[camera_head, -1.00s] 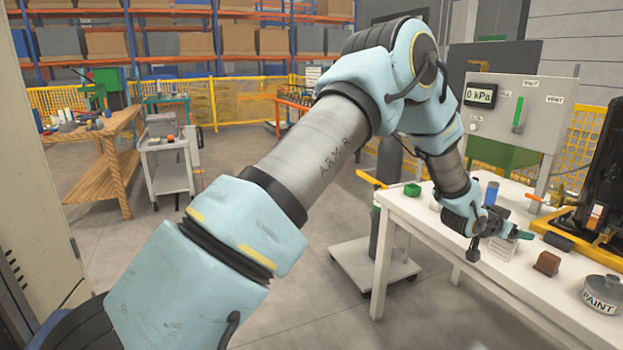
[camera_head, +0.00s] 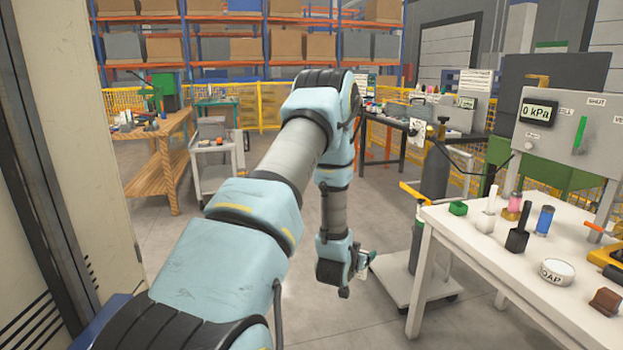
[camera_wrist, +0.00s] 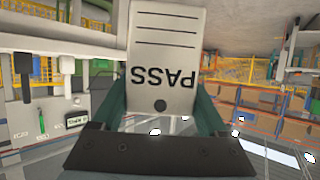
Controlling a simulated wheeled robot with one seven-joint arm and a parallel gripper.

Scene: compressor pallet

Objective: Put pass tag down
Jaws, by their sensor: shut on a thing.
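The pass tag (camera_wrist: 165,50) is a pale card with dark lines, the word PASS and a dark hole. It shows upside down in the wrist view. My gripper (camera_wrist: 165,108) is shut on it, with one finger at each side of the card. In the head view my gripper (camera_head: 362,266) hangs at the end of my arm over the floor, left of the white table (camera_head: 440,240). The tag is too small to make out clearly there.
A gas cylinder (camera_head: 436,170) stands on a cart (camera_head: 400,278) beside the table. A wooden bench (camera_head: 160,150) and a grey trolley (camera_head: 213,155) stand at the left back.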

